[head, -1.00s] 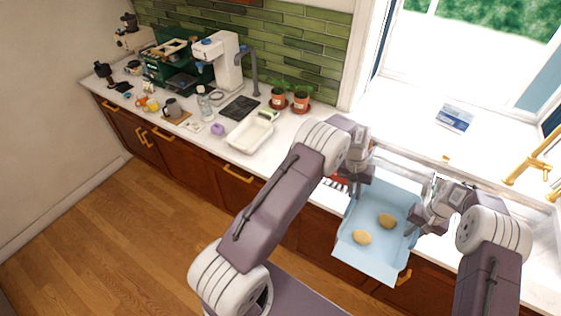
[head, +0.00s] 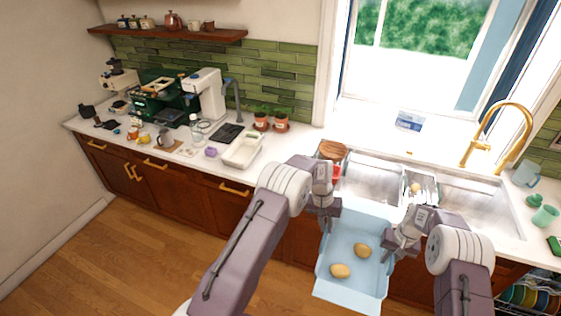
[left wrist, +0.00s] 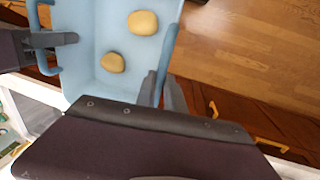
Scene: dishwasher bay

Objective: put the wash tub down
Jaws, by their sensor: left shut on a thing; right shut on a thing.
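The wash tub (head: 345,291) is light blue and holds two yellowish potato-like items, one (head: 340,271) nearer and one (head: 362,250) farther. It hangs in front of the counter, over the floor and cabinet fronts. My left gripper (head: 325,225) is shut on the tub's left side, and my right gripper (head: 392,252) is shut on its right side. In the left wrist view the tub (left wrist: 85,30) shows its inside, with my left gripper (left wrist: 165,90) on one handle and my right gripper (left wrist: 60,40) at the opposite handle.
Behind the tub is a double sink (head: 370,182) with a gold faucet (head: 490,140). A white tray (head: 243,150), potted plants (head: 281,122) and coffee machines stand on the counter to the left. Green cups (head: 545,215) stand at the right. A dish rack with plates (head: 530,297) is low right.

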